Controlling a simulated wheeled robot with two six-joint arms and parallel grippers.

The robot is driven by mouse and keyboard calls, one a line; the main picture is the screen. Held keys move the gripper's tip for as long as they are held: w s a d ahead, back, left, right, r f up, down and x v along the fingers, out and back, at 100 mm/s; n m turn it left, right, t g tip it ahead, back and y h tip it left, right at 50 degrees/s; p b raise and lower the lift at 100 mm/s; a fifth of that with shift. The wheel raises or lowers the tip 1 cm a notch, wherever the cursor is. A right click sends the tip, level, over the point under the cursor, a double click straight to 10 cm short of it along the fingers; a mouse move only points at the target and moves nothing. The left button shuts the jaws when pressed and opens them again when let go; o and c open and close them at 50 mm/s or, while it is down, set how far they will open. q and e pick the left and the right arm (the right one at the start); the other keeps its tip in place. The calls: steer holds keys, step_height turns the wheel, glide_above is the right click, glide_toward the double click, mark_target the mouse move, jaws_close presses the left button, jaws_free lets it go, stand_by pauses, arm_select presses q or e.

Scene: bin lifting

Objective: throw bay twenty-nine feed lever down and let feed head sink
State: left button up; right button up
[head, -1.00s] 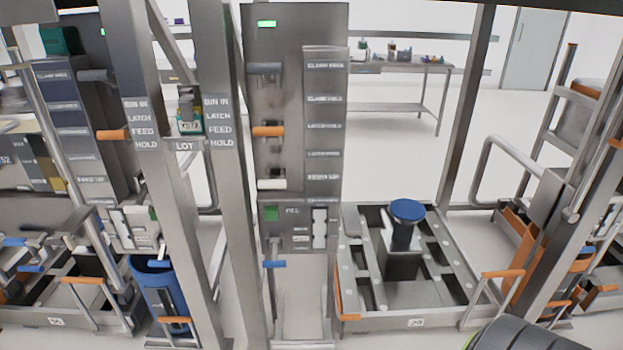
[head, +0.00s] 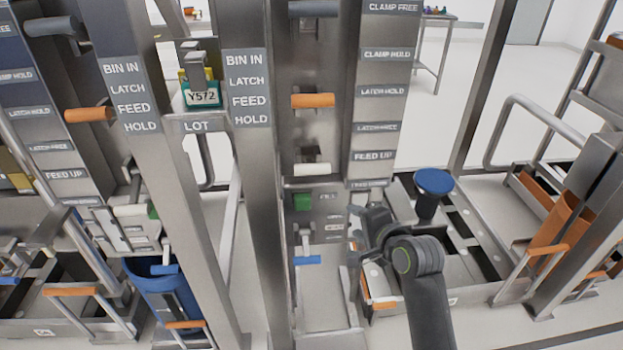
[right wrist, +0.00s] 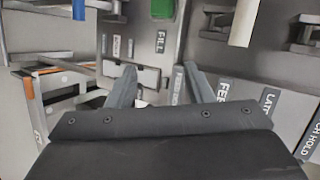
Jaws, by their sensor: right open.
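The white-handled lever (head: 312,169) of the middle bay sticks out level with the FEED UP label (head: 375,156); it also shows at the top of the right wrist view (right wrist: 243,22). I take it as the feed lever. My right gripper (head: 358,222) is open, below and right of this lever, in front of the lower panel. In the right wrist view its two fingers (right wrist: 160,88) are spread with nothing between them. I cannot make out the feed head with certainty. My left gripper is not in view.
An orange lever (head: 313,100) is above the white one. A green block (head: 302,202) and a blue handle (head: 307,260) are below it. A metal post (head: 250,170) stands close on the left. A blue-topped knob (head: 433,182) rises right of my arm.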

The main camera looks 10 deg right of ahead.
steer(key=m+t+y, duration=0.1)
steer(key=y, duration=0.1)
glide_toward(315, 171)
steer(key=s+d, duration=0.3)
steer(key=s, duration=0.2)
steer(key=shift+t, duration=0.3)
steer(key=x, duration=0.5)
steer(key=b+x, duration=0.1)
steer(key=x, duration=1)
steer(key=shift+a+r+b, duration=0.3)
steer(key=shift+a+r, duration=0.1)
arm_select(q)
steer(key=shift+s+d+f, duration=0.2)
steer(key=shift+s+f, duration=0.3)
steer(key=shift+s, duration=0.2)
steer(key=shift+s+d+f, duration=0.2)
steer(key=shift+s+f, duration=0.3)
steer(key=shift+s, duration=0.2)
arm_select(e)
steer(key=shift+w+a+f, duration=0.15)
steer(key=shift+w+a, duration=0.05)
steer(key=shift+w, duration=0.25)
jaws_close()
